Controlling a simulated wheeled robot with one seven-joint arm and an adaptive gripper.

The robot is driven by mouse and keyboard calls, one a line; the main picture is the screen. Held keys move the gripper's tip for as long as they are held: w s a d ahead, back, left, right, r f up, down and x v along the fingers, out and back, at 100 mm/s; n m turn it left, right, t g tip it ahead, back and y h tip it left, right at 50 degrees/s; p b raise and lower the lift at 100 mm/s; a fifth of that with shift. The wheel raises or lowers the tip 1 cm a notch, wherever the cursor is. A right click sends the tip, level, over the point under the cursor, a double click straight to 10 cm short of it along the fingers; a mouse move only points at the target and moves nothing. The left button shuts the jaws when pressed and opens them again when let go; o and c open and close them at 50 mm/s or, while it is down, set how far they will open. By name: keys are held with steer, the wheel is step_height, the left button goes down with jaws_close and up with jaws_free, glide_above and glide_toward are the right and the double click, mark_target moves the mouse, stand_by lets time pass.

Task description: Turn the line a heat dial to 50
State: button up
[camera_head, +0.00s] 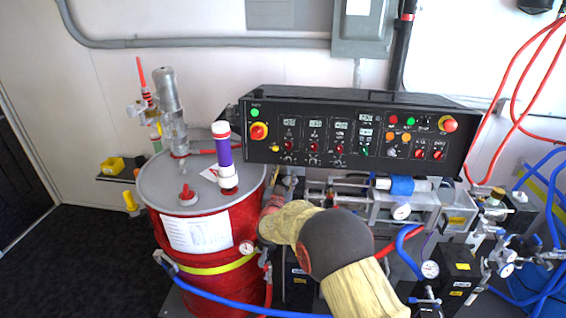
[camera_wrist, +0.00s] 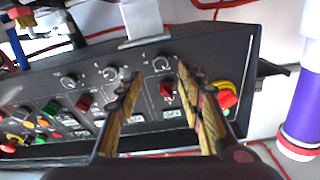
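The black control panel (camera_head: 350,140) carries several columns of displays, red switches and round dials. Lettering is too small to read, so I cannot confirm which dial is line A heat. In the wrist view the panel appears upside down, and a black dial (camera_wrist: 163,63) with white scale marks lies between the fingers, above a red switch (camera_wrist: 167,88). Its pointer reading is not legible. My gripper (camera_wrist: 158,74) is open, with two yellowish fingers apart and nothing between them. In the head view my gripper (camera_head: 284,186) is just below the panel's left part, mostly hidden by my arm.
A red drum (camera_head: 215,270) with a purple-and-white cylinder (camera_head: 224,158) stands left of my arm. Pump hardware (camera_head: 400,195) and hoses (camera_head: 545,190) crowd the right side.

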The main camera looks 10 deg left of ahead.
mark_target(287, 161)
steer(key=shift+w+d+b, duration=0.2)
steer(key=shift+w+b, duration=0.55)
steer(key=shift+w, duration=3.15)
steer(key=c, duration=0.3)
jaws_close()
